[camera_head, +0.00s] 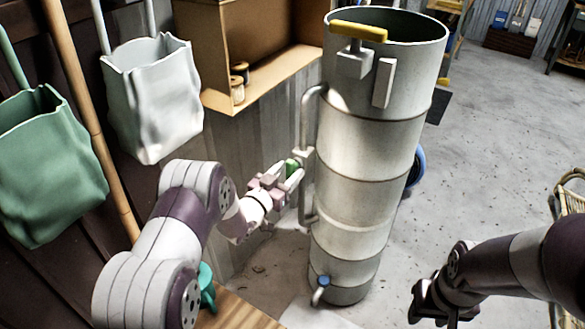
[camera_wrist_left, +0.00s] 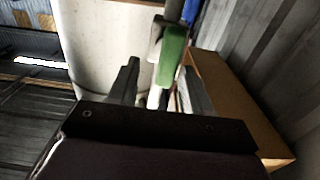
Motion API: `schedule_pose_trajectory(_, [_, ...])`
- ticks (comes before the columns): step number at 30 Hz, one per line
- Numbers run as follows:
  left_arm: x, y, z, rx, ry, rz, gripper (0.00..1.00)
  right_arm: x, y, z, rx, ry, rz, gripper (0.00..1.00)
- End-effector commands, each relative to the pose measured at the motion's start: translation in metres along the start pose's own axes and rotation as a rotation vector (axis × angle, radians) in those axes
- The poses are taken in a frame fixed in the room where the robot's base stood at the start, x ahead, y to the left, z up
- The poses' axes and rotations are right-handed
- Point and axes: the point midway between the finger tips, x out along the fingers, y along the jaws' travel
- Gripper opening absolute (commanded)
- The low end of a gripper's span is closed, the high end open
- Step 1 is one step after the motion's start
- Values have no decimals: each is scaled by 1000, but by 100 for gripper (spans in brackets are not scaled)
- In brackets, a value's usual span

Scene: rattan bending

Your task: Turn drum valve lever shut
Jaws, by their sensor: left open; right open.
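A tall grey metal drum (camera_head: 365,170) stands upright in the middle of the head view. A side pipe (camera_head: 305,125) runs down its left side and carries a green lever (camera_head: 292,166). A yellow lever (camera_head: 358,31) sits at the drum's top rim, and a small blue-handled tap (camera_head: 322,284) is near its base. My left gripper (camera_head: 282,175) is open at the green lever. In the left wrist view the green lever (camera_wrist_left: 172,55) lies just ahead of and between the fingers; contact cannot be told. My right gripper (camera_head: 437,303) is open and empty, low at the right.
A cardboard-coloured shelf box (camera_head: 290,65) with spools (camera_head: 238,90) is on the wall behind my left arm. White (camera_head: 155,100) and green (camera_head: 50,165) bags hang at the left. A rattan frame (camera_head: 568,200) stands at the right edge.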

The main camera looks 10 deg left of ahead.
Motion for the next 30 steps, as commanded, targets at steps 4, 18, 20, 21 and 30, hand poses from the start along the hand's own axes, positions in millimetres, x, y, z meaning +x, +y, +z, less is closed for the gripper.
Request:
schedule_pose_trajectory(4, [22, -1, 0, 0, 1, -1, 49, 2, 0, 0, 0, 0, 0, 43])
schedule_pose_trajectory(18, [30, -1, 0, -1, 0, -1, 13, 2, 0, 0, 0, 0, 0, 43])
schedule_pose_trajectory(20, [30, -1, 0, -1, -1, -1, 0, 2, 0, 0, 0, 0, 0, 43])
schedule_pose_trajectory(21, [30, -1, 0, -1, -1, -1, 0, 2, 0, 0, 0, 0, 0, 43])
schedule_pose_trajectory(30, [30, 0, 0, -30, -2, 0, 0, 1, 0, 0, 0, 0, 0, 43])
